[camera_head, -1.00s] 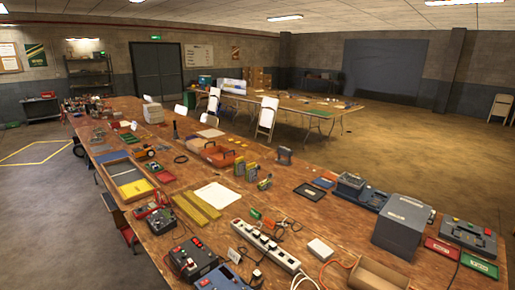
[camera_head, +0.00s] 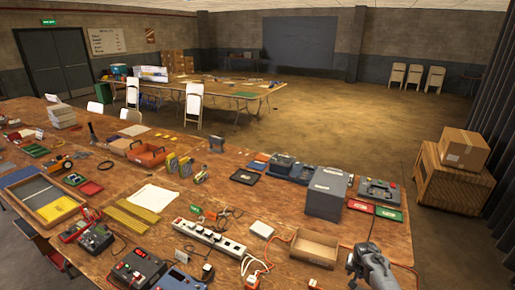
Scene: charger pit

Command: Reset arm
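My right gripper (camera_head: 356,262) shows at the lower right of the head view, low at the front edge of the long wooden table (camera_head: 228,210). It looks grey, and its fingers are too small and angled to tell whether they are open or shut. It is to the right of an open cardboard box (camera_head: 315,248). I see nothing clearly held in it. My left gripper is not in view.
A white power strip (camera_head: 213,240) and red-lit control boxes (camera_head: 138,268) lie at the table's front. A grey box (camera_head: 327,193) and a grey case (camera_head: 378,191) stand at the right. A wooden crate (camera_head: 452,186) stands on the floor beyond; open floor lies behind the table.

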